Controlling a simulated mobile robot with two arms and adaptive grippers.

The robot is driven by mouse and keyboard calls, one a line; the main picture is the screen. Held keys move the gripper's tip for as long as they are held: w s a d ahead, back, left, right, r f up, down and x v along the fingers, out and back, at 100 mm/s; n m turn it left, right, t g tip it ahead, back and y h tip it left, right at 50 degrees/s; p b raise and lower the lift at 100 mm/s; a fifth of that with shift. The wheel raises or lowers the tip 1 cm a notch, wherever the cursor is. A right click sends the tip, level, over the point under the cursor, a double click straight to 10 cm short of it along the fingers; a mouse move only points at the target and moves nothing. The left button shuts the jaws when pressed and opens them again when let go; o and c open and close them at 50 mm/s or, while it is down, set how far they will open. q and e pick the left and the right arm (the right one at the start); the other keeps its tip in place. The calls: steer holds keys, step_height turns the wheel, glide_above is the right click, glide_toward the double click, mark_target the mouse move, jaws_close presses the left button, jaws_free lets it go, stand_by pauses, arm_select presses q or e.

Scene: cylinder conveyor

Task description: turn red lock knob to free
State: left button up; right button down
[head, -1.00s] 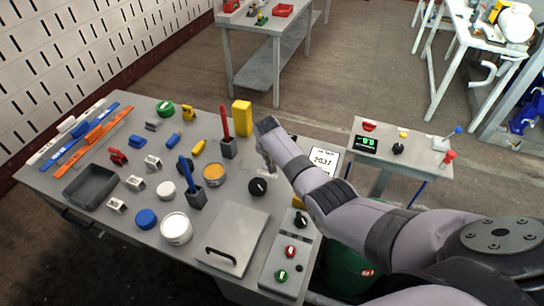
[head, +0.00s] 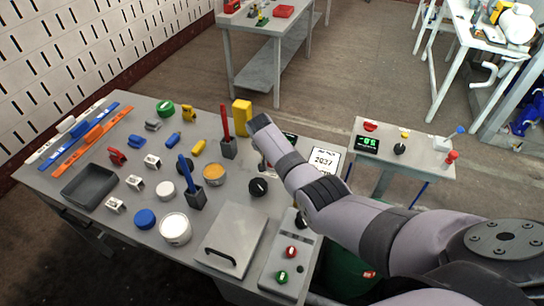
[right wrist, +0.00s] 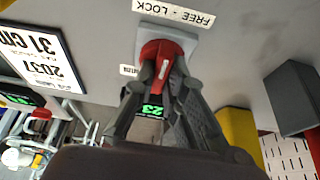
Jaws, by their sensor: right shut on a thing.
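The red lock knob (right wrist: 160,49) sits on a pale square plate (right wrist: 190,42) in the right wrist view. A label reading "FREE - LOCK" (right wrist: 176,14) is beside the plate. My right gripper (right wrist: 161,74) is shut on the knob, with one finger on each side. A pale mark shows on the knob between the fingers, but I cannot tell which word it points to. In the head view my right arm reaches over the table's far right edge and mostly hides the gripper and knob. My left gripper is not in view.
A white sign (head: 324,161) stands just right of my arm. A small control table (head: 420,160) is beyond.

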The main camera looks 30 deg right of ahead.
steer(key=c, duration=1.6)
jaws_free()
steer(key=shift+c, duration=0.2)
steer(key=v, duration=1.2)
